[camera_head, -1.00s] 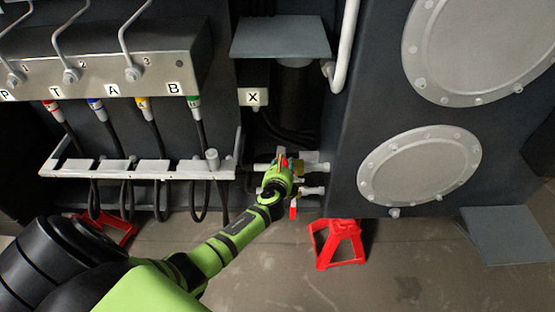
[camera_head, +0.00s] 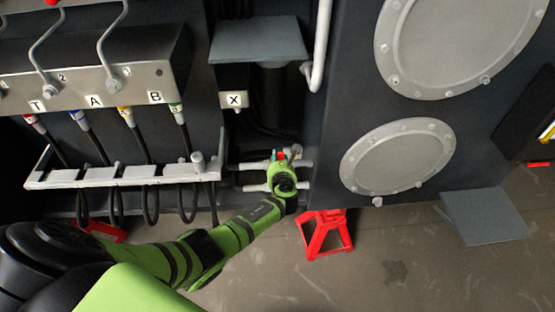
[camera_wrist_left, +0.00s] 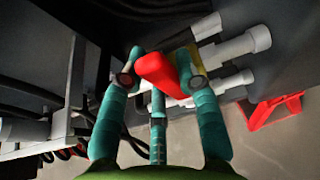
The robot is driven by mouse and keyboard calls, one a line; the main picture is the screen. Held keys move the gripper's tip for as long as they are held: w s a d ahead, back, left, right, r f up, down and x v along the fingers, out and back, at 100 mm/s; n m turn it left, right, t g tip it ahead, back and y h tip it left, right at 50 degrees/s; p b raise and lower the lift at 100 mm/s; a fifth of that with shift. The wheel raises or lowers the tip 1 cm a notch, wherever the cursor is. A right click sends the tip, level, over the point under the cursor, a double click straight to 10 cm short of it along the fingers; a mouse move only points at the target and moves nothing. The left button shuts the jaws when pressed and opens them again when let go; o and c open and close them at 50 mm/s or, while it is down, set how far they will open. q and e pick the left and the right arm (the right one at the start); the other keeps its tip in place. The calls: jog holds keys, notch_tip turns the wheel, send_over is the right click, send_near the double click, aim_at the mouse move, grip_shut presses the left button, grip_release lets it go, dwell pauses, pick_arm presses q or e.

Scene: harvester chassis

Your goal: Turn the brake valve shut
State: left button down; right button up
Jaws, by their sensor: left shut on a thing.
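The brake valve shows in the left wrist view as a red handle (camera_wrist_left: 158,72) in front of white pipe fittings (camera_wrist_left: 238,48) and a small yellow part (camera_wrist_left: 190,60). My left gripper (camera_wrist_left: 155,72) has its teal fingers shut on the red handle, one finger on each side and a third below. In the head view my left gripper (camera_head: 281,160) is at the pipe fittings, low between the hose rack and the large dark panel. It hides most of the valve body there. My right gripper is not in view.
A hose rack (camera_head: 120,178) with hanging black hoses stands to the left, under a lever block (camera_head: 95,75). A red stand (camera_head: 325,232) is on the floor just right of my forearm. A grey step plate (camera_head: 258,40) juts out above. The floor in front is open.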

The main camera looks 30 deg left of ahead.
pick_arm(q)
jog(key=shift+w+r, duration=0.1)
jog(key=c, duration=0.9)
grip_release()
jog(key=shift+o, duration=0.2)
jog(key=v, duration=1.2)
